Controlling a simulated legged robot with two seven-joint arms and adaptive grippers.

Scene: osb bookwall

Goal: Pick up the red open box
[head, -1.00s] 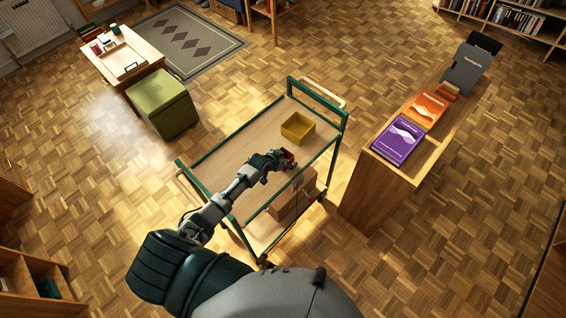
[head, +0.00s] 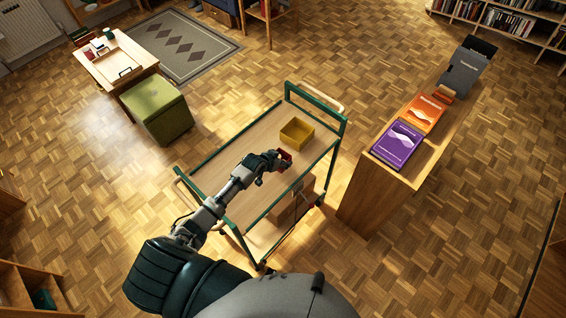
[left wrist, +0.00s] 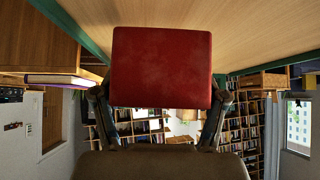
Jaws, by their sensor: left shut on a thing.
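The red open box (left wrist: 162,67) fills the middle of the left wrist view, one plain red side facing the camera. My left gripper (left wrist: 160,108) is shut on it, a finger on each side. There only a small piece of the red box (head: 286,155) shows; the gripper hides the rest. I cannot tell whether the box touches the shelf. My right gripper is not in view.
The green-framed cart (head: 240,150) carries a yellow open box (head: 297,131) just beyond the gripper. A cardboard box (head: 291,203) is on its lower shelf. A wooden bookcase (head: 372,190) with purple and orange books stands to the right. A green stool (head: 157,108) stands left.

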